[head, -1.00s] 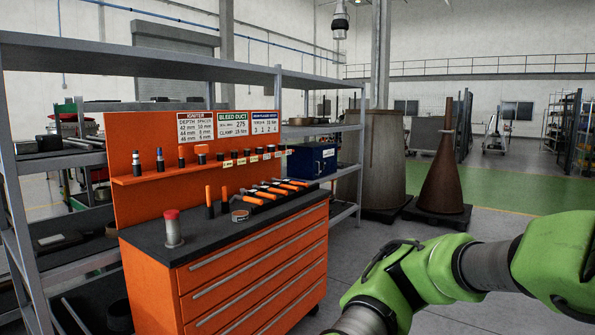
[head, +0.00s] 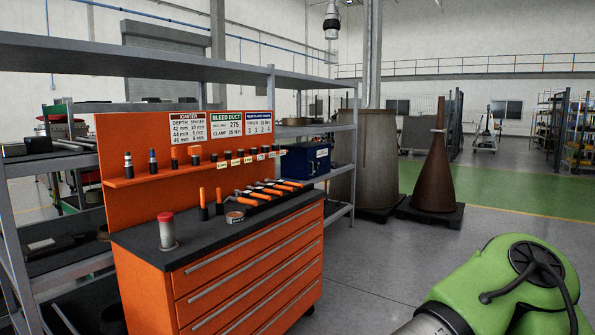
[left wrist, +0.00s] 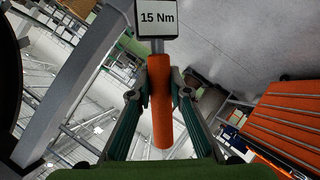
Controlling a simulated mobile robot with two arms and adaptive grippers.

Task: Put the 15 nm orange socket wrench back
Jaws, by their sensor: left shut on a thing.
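In the left wrist view, my left gripper (left wrist: 160,92) is shut on the orange handle of the socket wrench (left wrist: 161,118). A white tag reading "15 Nm" (left wrist: 157,17) shows at the handle's far end, at the top edge of the picture. The orange tool cart (head: 250,265) stands at centre-left in the head view. Several orange-handled tools (head: 268,193) lie in a row on its dark top (head: 215,236). The left gripper is out of the head view, and the right gripper is in neither view.
A red-capped grey cylinder (head: 167,232) stands on the cart's near end. Small sockets (head: 227,156) line the back panel's ledge. A blue box (head: 307,160) sits on the metal shelving behind. A brown cone (head: 437,170) stands further right. Floor right of the cart is clear.

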